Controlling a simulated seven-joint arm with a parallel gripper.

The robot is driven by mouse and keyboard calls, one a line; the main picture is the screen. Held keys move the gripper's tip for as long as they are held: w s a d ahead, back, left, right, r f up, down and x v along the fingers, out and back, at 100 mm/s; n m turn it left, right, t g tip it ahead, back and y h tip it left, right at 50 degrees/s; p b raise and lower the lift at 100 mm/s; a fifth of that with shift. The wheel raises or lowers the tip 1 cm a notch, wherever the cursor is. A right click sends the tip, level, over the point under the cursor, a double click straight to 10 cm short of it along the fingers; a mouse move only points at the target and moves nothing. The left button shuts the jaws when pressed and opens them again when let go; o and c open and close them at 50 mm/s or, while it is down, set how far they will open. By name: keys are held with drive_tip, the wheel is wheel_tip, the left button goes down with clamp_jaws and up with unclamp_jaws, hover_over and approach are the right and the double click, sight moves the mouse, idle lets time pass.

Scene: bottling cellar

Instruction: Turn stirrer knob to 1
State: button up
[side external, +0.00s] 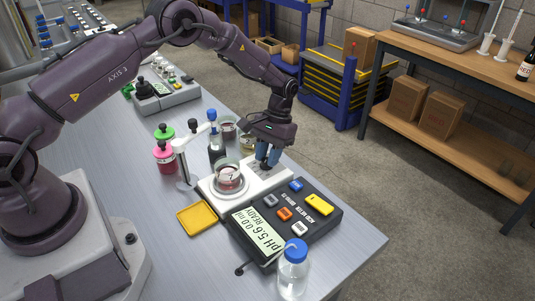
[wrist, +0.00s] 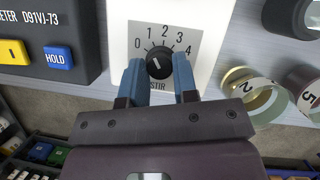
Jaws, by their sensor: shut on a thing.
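The stirrer (side external: 209,189) is a white box with a glass beaker of reddish liquid (side external: 229,177) on it. Its black knob (wrist: 159,65) sits on a grey dial (wrist: 139,58) marked 0 to 4, with STIR below. The white pointer line on the knob leans up and left, toward the 0 and 1 side; the exact mark is hard to tell. My gripper (wrist: 159,72) has its blue fingers on either side of the knob, shut on it. In the side view my gripper (side external: 267,158) reaches down to the stirrer's far end, hiding the knob.
A dark pH meter (side external: 322,226) stands beside the stirrer, with a blue-capped bottle (side external: 293,270) near the table edge.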

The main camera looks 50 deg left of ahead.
idle(0.3)
drive_tip(key=o, duration=0.9)
drive_tip(key=v, duration=1.3)
drive_tip(key=shift+f, duration=0.1)
drive_tip(key=shift+w, duration=0.15)
